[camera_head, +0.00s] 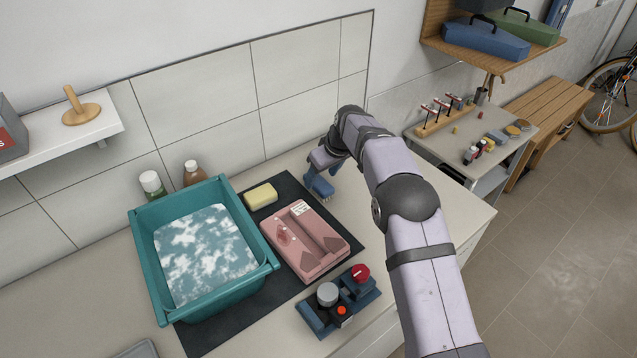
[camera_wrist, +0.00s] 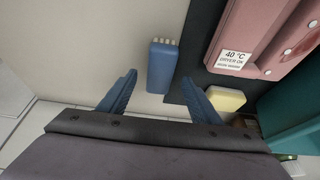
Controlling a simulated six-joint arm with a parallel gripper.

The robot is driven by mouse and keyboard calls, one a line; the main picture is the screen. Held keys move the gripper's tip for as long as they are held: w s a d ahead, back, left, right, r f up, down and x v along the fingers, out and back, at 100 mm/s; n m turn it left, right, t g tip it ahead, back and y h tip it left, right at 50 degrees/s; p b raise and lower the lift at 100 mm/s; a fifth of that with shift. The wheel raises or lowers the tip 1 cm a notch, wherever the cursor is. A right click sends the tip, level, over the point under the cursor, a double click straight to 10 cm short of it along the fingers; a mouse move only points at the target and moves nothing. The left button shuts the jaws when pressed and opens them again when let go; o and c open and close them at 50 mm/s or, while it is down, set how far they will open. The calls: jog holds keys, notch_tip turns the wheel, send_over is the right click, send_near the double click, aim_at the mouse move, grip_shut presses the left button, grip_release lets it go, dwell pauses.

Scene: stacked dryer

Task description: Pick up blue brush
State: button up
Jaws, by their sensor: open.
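The blue brush (camera_head: 321,187) lies on the pale counter just right of the dark mat, with light bristles at its front end. In the wrist view the brush (camera_wrist: 162,66) lies ahead of my gripper's two blue fingers (camera_wrist: 159,84), its near end roughly in line with the gap between the fingertips. My gripper (camera_head: 326,170) is open and empty above the counter, at the brush's rear end. The fingers appear apart from the brush; the exact height gap cannot be told. In the head view my wrist hides part of the gripper.
A yellow sponge (camera_head: 261,195) and a pink dryer case (camera_head: 300,246) lie on the dark mat (camera_head: 222,335). A teal tub (camera_head: 158,298) of foamy water stands left. A blue caddy (camera_head: 315,318) stands in front. The tiled wall (camera_head: 205,85) is close behind; counter is clear right of the brush.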

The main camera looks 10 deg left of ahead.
aim_at(320, 182)
jog(key=shift+p+x, duration=0.4)
jog(key=shift+x, duration=1)
jog(key=c, duration=1.2)
notch_tip(320, 182, up, 10)
jog(key=shift+r+b, duration=0.1)
jog(key=shift+b, duration=0.95)
